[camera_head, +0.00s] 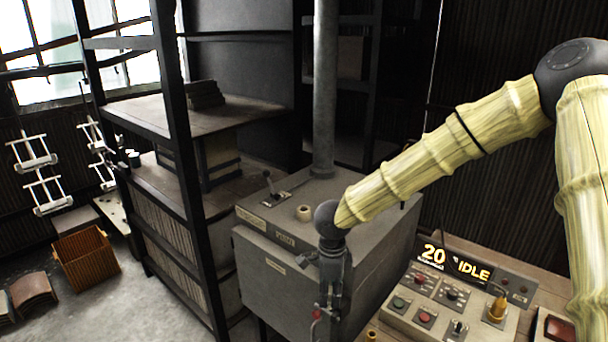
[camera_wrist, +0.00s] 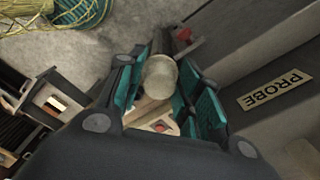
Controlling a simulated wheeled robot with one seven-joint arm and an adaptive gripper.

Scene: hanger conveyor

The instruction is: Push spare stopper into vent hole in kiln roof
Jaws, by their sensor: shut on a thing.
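The kiln (camera_head: 290,275) is a grey box in the middle of the head view, with a lever and a pale round piece (camera_head: 304,212) on its roof. I cannot tell whether that piece is a plug or the rim of a hole. My gripper (camera_head: 327,308) hangs down in front of the kiln's front right part, below roof level. In the wrist view, my gripper (camera_wrist: 165,95) has its teal pads shut on a pale, round-ended cylinder, apparently the spare stopper (camera_wrist: 160,72). The stopper is hard to make out in the head view.
A flue pipe (camera_head: 325,90) rises from the kiln roof behind my arm. A control panel (camera_head: 445,300) reading "20" and "IDLE" stands to the right. A dark shelf rack (camera_head: 180,130) stands left. A "PROBE" label (camera_wrist: 275,88) lies beside my gripper in the wrist view.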

